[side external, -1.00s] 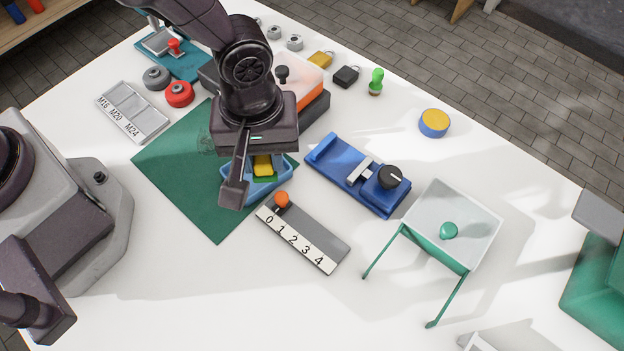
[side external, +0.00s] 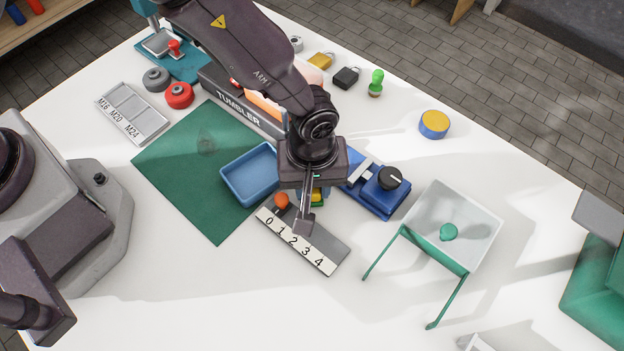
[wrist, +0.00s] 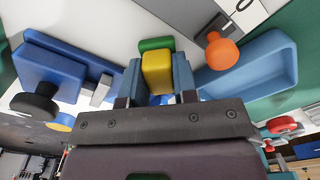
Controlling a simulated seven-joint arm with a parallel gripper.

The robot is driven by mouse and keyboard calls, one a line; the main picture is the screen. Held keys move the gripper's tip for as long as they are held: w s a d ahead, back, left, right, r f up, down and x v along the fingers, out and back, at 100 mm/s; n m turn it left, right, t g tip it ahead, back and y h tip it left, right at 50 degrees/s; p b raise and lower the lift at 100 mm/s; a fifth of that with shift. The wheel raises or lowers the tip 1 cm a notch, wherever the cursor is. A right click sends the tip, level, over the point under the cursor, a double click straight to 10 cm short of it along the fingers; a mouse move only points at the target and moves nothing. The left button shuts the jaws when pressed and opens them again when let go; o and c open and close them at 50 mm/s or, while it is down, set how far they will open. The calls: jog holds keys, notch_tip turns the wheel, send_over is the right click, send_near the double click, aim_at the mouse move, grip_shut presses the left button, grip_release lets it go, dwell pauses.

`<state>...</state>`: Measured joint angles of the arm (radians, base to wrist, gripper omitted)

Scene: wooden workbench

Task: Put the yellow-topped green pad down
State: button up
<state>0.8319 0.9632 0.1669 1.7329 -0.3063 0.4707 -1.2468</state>
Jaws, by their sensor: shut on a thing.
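The yellow-topped green pad (wrist: 157,72) is between the fingers of my gripper (wrist: 158,82) in the wrist view, its yellow part gripped and its green part showing beyond. In the side view my gripper (side external: 306,214) hides most of the pad (side external: 317,197); it is over the area between the blue tray and the blue clamp-like fixture, behind the numbered strip. Whether the pad touches the table cannot be told. The blue tray (side external: 232,192) is empty and lies on the green mat, left of my gripper.
The numbered strip (side external: 298,243) with an orange knob (side external: 281,200) lies just in front. The blue fixture (side external: 381,200) with a black knob is close on the right. A green-legged stand (side external: 470,225) is farther right. The green mat (side external: 185,165) has bare room at left.

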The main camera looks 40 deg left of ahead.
jog(key=shift+f, duration=0.2)
jog(key=o, duration=0.7)
jog(key=w+a+r+m+h, duration=0.1)
jog(key=a+r, duration=0.2)
jog(key=r, duration=0.7)
jog(key=a+r, duration=0.3)
jog(key=r, duration=0.7)
jog(key=s+a+r+m+t, duration=0.2)
jog(key=s+a+r+m, duration=0.1)
jog(key=a+r, duration=0.65)
jog(key=s+a+r+m+t, duration=0.1)
jog(key=s+a, duration=0.2)
jog(key=s+a+r+m+t, duration=0.1)
jog(key=s+a+r+m, duration=0.1)
jog(key=s+a, duration=0.2)
jog(key=s+a+r+m+t+y, duration=0.1)
jog(key=s+a+m, duration=0.1)
jog(key=s+a, duration=0.1)
jog(key=shift+s+a+r+t, duration=0.15)
jog(key=shift+a+r+t, duration=0.15)
jog(key=shift+a, duration=0.4)
